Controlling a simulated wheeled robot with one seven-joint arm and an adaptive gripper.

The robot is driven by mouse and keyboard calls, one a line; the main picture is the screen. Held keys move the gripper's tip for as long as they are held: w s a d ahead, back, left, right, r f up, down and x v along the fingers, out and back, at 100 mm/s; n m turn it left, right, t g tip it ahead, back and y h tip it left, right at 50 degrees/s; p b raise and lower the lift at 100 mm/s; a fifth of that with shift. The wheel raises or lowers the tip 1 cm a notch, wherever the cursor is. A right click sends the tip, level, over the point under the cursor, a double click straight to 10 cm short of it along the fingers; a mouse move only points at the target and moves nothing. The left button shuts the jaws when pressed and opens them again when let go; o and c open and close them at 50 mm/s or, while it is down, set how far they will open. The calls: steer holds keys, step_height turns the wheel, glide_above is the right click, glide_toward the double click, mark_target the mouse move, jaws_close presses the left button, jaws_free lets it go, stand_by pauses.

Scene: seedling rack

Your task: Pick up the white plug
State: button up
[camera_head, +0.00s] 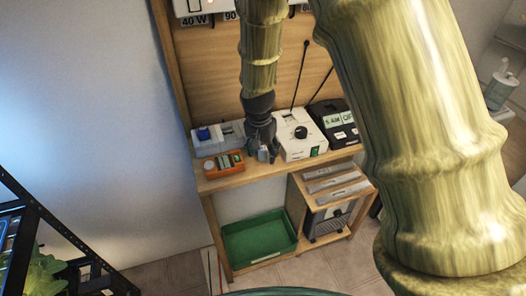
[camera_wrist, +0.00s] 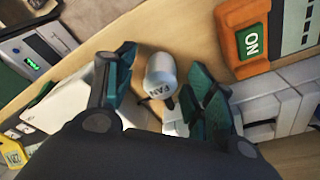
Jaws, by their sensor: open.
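The white plug (camera_head: 263,155) is small at the tip of my gripper (camera_head: 261,144) in the head view, low over the wooden shelf. In the wrist view the plug (camera_wrist: 160,72) is a short white cylinder marked "FAN", with a dark cord below it. My gripper (camera_wrist: 170,78) has its two dark green fingers apart, one to the left and one to the right of the plug. I see a gap between the plug and each finger. Whether the plug touches the shelf is hard to tell.
An orange device (camera_head: 223,163) with a green "ON" label lies left of my gripper. A white box with a black knob (camera_head: 298,140) stands close on the right, with a black device (camera_head: 334,122) beyond. A green tray (camera_head: 258,238) sits below.

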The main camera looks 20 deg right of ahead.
steer(key=shift+f, duration=0.2)
steer(key=c, duration=1.1)
steer(key=shift+w+r, duration=0.1)
steer(key=shift+r, duration=0.05)
